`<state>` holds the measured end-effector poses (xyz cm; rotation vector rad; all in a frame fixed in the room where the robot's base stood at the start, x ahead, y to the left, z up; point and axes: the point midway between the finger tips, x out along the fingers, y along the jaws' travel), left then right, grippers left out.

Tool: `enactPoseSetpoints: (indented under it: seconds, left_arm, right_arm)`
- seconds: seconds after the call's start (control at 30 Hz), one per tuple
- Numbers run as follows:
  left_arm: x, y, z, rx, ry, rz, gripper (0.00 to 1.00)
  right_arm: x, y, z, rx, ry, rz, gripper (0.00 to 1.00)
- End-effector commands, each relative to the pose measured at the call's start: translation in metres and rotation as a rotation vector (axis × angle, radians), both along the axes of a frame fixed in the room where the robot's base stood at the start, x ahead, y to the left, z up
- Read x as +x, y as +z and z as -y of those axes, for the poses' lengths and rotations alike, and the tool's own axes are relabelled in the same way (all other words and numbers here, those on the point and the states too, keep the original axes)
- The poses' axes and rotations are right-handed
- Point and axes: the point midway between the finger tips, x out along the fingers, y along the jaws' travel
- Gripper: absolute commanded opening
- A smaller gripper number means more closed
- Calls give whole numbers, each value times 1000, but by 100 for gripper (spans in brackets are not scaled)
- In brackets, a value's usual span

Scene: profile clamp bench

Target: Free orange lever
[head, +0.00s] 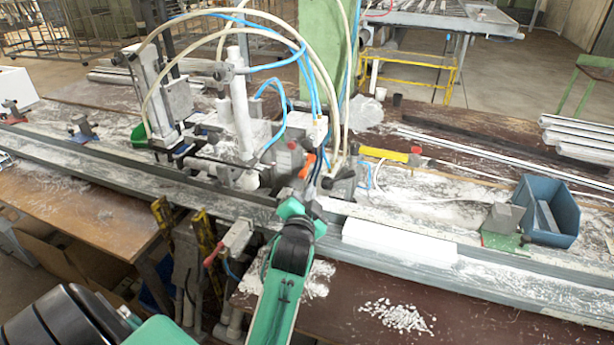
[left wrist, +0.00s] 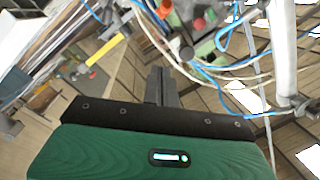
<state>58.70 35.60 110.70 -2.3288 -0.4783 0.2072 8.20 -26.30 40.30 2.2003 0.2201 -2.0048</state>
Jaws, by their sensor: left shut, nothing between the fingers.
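The orange lever (head: 307,165) is small and stands on the clamp machine at the middle of the bench in the head view. My left gripper (head: 308,188) is close to it, just below it in the picture; I cannot tell whether they touch. In the left wrist view the left gripper's fingers (left wrist: 160,77) are together with nothing between them. Orange-red parts (left wrist: 165,8) show beyond the fingertips at the top of that view; I cannot tell which is the lever. My right gripper is not in view.
Blue and clear hoses (head: 309,75) arch over the machine. A yellow handle (head: 385,154) lies to its right. A blue bin (head: 553,212) stands farther right. A long metal profile rail (head: 480,270) runs along the bench, with a white block (head: 400,243) on it.

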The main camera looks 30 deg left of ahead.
Motion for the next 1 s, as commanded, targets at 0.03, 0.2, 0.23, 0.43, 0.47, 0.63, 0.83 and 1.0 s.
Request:
enactPoseSetpoints:
  seconds: [0.03, 0.2, 0.23, 0.43, 0.47, 0.63, 0.83, 1.0]
  left_arm:
    - [0, 0, 0, 0, -1, -1, 0]
    - [0, 0, 0, -1, 0, -1, 0]
    - [1, 0, -1, -2, -1, -2, 0]
    - [21, 2, -9, -1, 0, -1, 0]
    - [25, 2, -11, -2, 1, -2, 0]
    - [55, 2, -24, -2, 0, -2, 0]
    - [88, 2, -38, -4, -1, -1, 0]
    - [90, -15, -56, -2, 1, -5, 0]
  right_arm:
    - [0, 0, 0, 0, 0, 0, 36]
    - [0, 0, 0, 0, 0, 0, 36]
    - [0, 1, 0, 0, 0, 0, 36]
    - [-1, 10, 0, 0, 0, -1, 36]
    - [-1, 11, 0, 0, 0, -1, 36]
    - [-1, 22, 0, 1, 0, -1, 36]
    - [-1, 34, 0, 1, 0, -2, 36]
    - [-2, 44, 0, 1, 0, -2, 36]
